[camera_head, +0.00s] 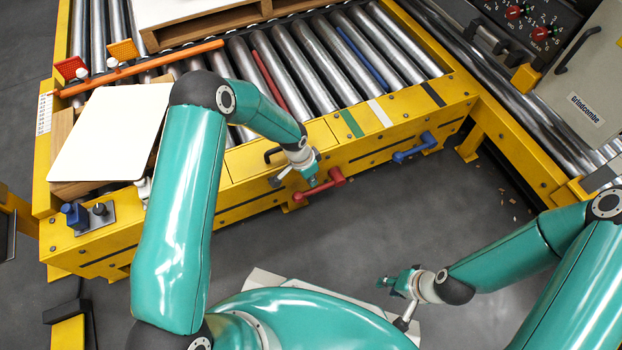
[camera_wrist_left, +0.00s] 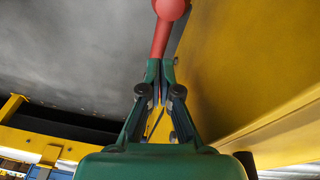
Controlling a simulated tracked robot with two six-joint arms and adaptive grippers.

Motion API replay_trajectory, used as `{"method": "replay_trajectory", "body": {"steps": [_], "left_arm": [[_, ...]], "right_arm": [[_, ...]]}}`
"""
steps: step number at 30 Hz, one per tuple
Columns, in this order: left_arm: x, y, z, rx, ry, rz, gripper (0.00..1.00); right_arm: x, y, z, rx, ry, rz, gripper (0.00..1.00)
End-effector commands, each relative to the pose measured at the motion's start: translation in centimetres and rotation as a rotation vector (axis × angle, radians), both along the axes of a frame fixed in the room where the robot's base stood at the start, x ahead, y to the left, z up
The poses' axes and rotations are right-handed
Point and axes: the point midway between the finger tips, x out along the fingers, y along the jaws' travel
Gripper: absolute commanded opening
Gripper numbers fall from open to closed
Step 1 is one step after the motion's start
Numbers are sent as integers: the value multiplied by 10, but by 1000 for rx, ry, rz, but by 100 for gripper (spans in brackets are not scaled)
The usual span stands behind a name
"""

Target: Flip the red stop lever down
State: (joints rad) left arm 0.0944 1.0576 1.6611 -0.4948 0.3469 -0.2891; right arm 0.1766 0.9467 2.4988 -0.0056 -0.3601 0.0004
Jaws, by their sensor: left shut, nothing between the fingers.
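My left gripper (camera_head: 312,181) is right beside the lever in the head view. In the left wrist view the red lever (camera_wrist_left: 161,35) runs away from the closed fingertips (camera_wrist_left: 159,72), its knob at the top edge. The fingers look shut, with the lever just beyond their tips; I cannot tell whether they touch it. My right gripper (camera_head: 387,282) hangs away from the conveyor over the floor side, too small to judge its opening.
A blue lever (camera_head: 415,147) sits farther right on the same yellow frame (camera_head: 362,130). A white board (camera_head: 112,130) lies at the left, near an orange bar (camera_head: 150,66). A control panel (camera_head: 515,25) stands top right. Grey floor (camera_head: 400,210) in front is clear.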

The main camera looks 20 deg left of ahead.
Motion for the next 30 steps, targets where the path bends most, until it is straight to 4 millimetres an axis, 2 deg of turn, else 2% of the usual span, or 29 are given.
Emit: {"method": "replay_trajectory", "body": {"steps": [6, 8, 18, 24, 30], "left_arm": [[4, 7, 43, 1, -1, 4, 0], [-8, 20, 39, 0, 4, 7, 0], [-49, 68, 53, 0, 0, 6, 0], [-59, 79, 55, 0, 0, 4, 0], [-60, 80, 55, 0, 0, 2, 0]], "right_arm": [[0, 0, 32, 0, 0, 0, 33], [0, 0, 30, 0, -1, 0, 33], [0, 0, 45, 0, 0, 0, 33], [0, 0, 47, 0, 0, 0, 33], [0, 0, 47, 0, 0, 0, 33]]}}
